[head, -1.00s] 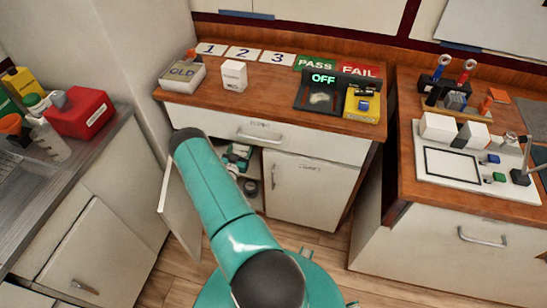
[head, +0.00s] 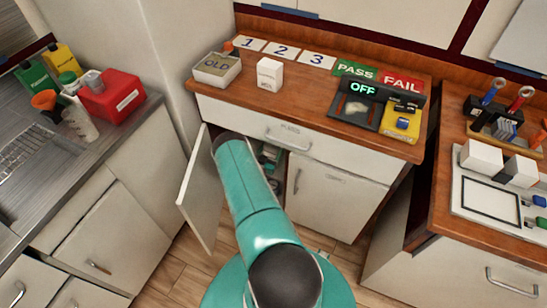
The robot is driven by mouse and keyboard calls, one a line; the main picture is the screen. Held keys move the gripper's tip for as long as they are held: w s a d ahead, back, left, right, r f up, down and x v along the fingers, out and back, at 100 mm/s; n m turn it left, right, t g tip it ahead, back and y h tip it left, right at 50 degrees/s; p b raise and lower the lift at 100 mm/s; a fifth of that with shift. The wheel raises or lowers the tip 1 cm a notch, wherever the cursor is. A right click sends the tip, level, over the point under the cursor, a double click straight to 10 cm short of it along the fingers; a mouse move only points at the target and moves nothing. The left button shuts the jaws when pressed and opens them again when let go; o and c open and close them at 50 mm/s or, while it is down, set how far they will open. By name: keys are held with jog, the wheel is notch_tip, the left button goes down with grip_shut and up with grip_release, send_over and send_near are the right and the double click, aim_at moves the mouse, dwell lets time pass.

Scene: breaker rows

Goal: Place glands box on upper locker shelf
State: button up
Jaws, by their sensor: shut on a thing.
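The locker is the cabinet under the wooden counter, and its left door (head: 199,190) stands open. Its opening is partly hidden behind my teal arm, which reaches toward it. Some dark and teal items (head: 270,157) show inside. I cannot make out the upper shelf. My gripper is not visible; it is hidden beyond the far end of my arm. I cannot identify the glands box. A small white box (head: 269,74) with an unreadable label stands on the counter.
An open box marked OLD (head: 216,68), number cards, PASS (head: 356,71) and FAIL (head: 402,83) cards and a device reading OFF (head: 362,88) are on the counter. A sink bench with a red container (head: 112,96) is at left. Another bench (head: 480,215) is at right.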

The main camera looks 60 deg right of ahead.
aim_at(271, 156)
jog(key=shift+s+f, duration=0.1)
jog(key=shift+f, duration=1.9)
jog(key=o, duration=1.1)
jog(key=shift+f, duration=0.1)
jog(key=shift+a, duration=0.2)
jog(key=a, duration=0.3)
jog(key=s+a, duration=0.1)
jog(key=a, duration=0.3)
jog(key=s+a, duration=0.1)
jog(key=a, duration=0.3)
jog(key=shift+a, duration=0.2)
